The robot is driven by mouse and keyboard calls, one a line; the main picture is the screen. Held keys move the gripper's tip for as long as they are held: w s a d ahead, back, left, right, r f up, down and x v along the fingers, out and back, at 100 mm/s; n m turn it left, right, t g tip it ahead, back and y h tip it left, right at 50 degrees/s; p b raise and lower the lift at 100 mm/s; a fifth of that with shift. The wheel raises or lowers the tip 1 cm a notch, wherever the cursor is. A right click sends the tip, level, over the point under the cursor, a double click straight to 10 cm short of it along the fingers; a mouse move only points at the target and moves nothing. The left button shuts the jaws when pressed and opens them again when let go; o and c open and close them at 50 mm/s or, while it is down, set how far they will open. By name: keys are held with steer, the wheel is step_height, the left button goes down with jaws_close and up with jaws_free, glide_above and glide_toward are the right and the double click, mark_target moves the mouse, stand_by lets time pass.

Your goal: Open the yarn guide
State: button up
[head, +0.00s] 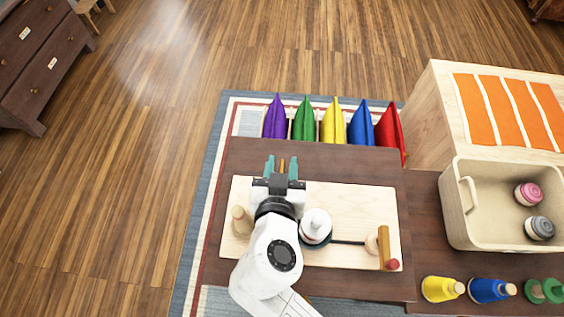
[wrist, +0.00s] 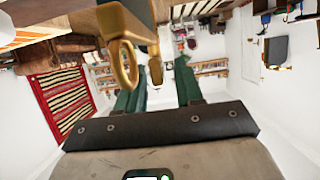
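I take these for the yarn guide. In the head view only a small gold-brown bit (head: 282,164) shows between my fingertips at the far edge of the pale winder board (head: 350,200). My gripper (head: 282,168) has its two teal fingers apart. In the wrist view my gripper (wrist: 158,85) has the gold piece in line with the gap between its fingers. I cannot tell whether a finger touches the guide.
The board carries a white spool (head: 316,224), a wooden peg (head: 240,220) and a crank handle (head: 384,246) with a red knob. A beige bin (head: 500,172) and several yarn cones (head: 440,288) are at right.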

steer(key=shift+w+f, duration=0.1)
steer(key=shift+w, duration=0.15)
jaws_close()
stand_by(0.5)
